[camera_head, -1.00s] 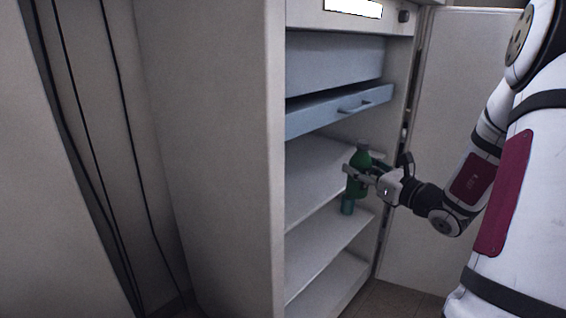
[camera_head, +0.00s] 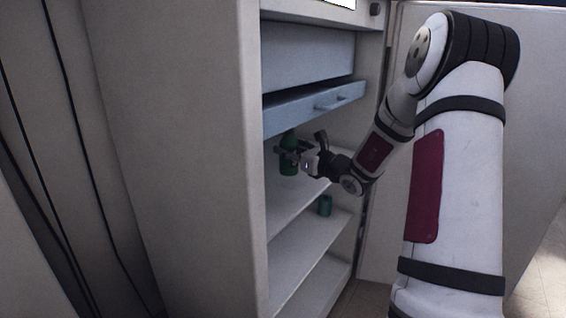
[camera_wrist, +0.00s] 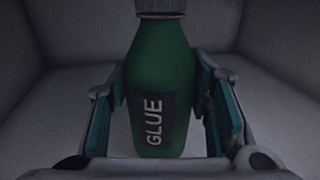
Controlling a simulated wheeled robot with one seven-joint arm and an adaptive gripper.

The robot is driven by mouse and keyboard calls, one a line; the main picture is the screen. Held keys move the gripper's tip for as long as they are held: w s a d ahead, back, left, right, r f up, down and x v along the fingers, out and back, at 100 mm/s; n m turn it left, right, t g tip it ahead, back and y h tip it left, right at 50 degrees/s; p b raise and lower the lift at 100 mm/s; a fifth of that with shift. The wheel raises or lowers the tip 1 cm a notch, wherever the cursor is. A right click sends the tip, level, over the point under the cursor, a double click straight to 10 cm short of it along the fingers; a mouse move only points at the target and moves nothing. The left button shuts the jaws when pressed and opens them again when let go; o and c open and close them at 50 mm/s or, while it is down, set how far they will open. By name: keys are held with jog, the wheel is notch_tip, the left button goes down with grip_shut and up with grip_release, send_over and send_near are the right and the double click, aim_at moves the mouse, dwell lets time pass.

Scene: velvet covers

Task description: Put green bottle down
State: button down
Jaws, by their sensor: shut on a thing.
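The green bottle (camera_head: 289,165) is upright inside the cabinet, over the shelf just below the blue drawer. In the wrist view the bottle (camera_wrist: 158,75) has a grey cap and a dark label reading "GLUE". My gripper (camera_head: 290,158) is shut on the bottle, with one finger on each side of it; the fingers also show in the wrist view (camera_wrist: 160,110).
A blue drawer (camera_head: 310,108) with a handle sticks out just above the bottle. A small green can-like object (camera_head: 325,205) stands on a lower shelf (camera_head: 305,245). The cabinet's side wall (camera_head: 185,160) is close on the left. An open door (camera_head: 470,160) stands at the right.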

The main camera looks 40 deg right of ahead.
jog(key=shift+w+a, duration=0.1)
jog(key=shift+w, duration=0.8)
jog(key=shift+w+f+b, duration=0.2)
jog(key=shift+f+b, duration=0.3)
jog(key=shift+f, duration=0.4)
jog(key=shift+w+f+b, duration=0.15)
jog(key=shift+f+b, duration=0.35)
jog(key=shift+f, duration=0.4)
jog(key=shift+f, duration=0.1)
jog(key=c, duration=0.8)
grip_release()
jog(key=shift+f, duration=0.1)
jog(key=shift+r, duration=0.2)
jog(key=s+p, duration=0.1)
jog(key=s, duration=0.3)
jog(key=s+d, duration=0.1)
jog(key=s, duration=0.3)
jog(key=s+p, duration=0.1)
jog(key=s, duration=0.3)
jog(key=shift+d+p, duration=0.15)
jog(key=shift+p, duration=0.15)
